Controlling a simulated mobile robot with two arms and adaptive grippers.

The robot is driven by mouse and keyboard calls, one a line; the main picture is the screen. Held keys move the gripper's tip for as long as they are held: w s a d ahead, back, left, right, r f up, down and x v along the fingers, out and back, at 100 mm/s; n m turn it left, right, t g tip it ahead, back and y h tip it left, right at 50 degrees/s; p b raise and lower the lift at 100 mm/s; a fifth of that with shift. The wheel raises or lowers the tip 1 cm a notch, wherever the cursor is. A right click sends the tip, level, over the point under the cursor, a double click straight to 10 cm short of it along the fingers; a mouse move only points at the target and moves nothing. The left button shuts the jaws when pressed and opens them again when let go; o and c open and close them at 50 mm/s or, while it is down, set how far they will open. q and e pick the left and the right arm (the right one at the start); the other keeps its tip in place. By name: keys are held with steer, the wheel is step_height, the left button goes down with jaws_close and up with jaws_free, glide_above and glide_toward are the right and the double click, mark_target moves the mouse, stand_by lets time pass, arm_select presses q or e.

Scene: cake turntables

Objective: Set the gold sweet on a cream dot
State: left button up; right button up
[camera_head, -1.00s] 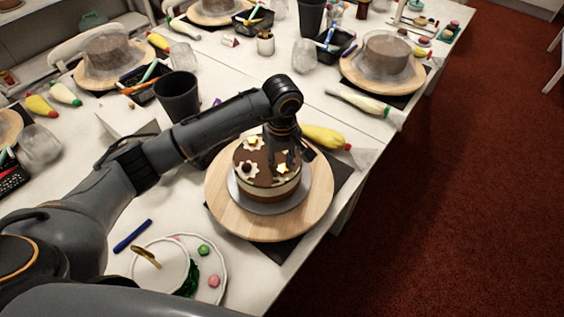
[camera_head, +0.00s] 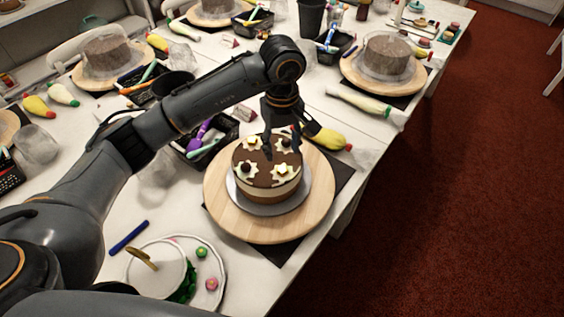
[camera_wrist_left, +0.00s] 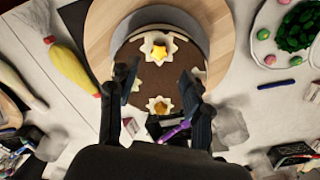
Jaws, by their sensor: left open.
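The round chocolate-and-cream cake (camera_head: 267,181) stands on a silver board on the wooden turntable (camera_head: 232,222). It also shows in the left wrist view (camera_wrist_left: 180,72). Several scalloped cream dots lie on its top, one with a yellow star (camera_wrist_left: 157,47). My right gripper is not in view.
A white plate (camera_head: 214,290) with green and pink sweets is at the front left, beside a blue pen (camera_head: 128,237). A yellow piping bag (camera_head: 327,140) lies behind the turntable. A black tray of tools (camera_head: 205,140) stands left of it.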

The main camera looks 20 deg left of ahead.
arm_select(q)
steer(key=shift+r+b, duration=0.45)
steer(key=shift+r, duration=2.2)
